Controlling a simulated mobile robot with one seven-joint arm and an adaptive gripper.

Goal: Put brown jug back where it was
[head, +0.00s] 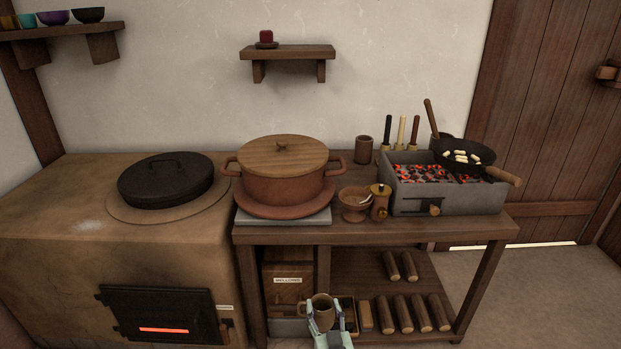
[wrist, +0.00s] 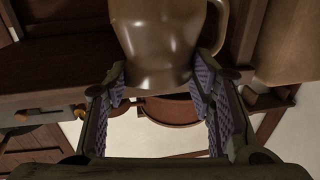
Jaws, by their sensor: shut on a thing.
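The brown jug (head: 322,309) is in my gripper (head: 331,322), low in front of the table at the bottom of the head view. In the wrist view the jug (wrist: 165,42) is glossy brown with its handle at the upper right. There the two purple-padded fingers of my gripper (wrist: 163,92) close on either side of its narrower part. The top of the jug in the wrist view is cut off by the frame edge. I cannot tell whether the jug touches anything besides the fingers.
The wooden table (head: 420,232) carries a lidded clay pot (head: 283,190), a small bowl (head: 354,205), a pepper mill (head: 380,203) and a glowing brazier (head: 445,200) with a pan. Logs and a labelled box (head: 288,285) fill its lower level. A clay stove (head: 60,240) stands left. A small wall shelf (head: 288,53) is mostly bare.

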